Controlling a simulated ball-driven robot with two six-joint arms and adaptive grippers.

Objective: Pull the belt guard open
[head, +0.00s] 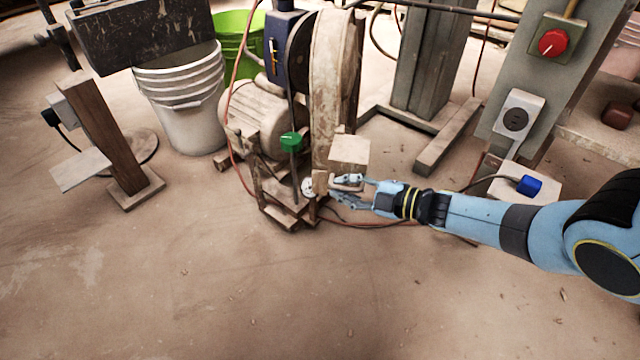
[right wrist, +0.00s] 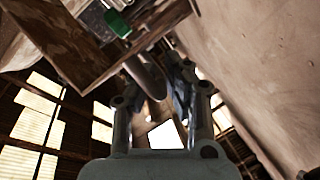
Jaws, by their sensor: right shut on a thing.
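The belt guard (head: 335,85) is a tall, narrow, dusty beige cover beside the motor in the head view. In the wrist view a grey rounded bar (right wrist: 148,78) lies at my fingers (right wrist: 165,95); the contact is partly hidden. A small tan block (head: 320,182) is right at the fingertips in the head view. My left gripper is not in view.
The dusty motor (head: 258,118) and a green knob (head: 290,141) stand left of the guard. A white bucket (head: 190,115) is farther left. A grey post (head: 425,60) stands behind. The front floor is clear.

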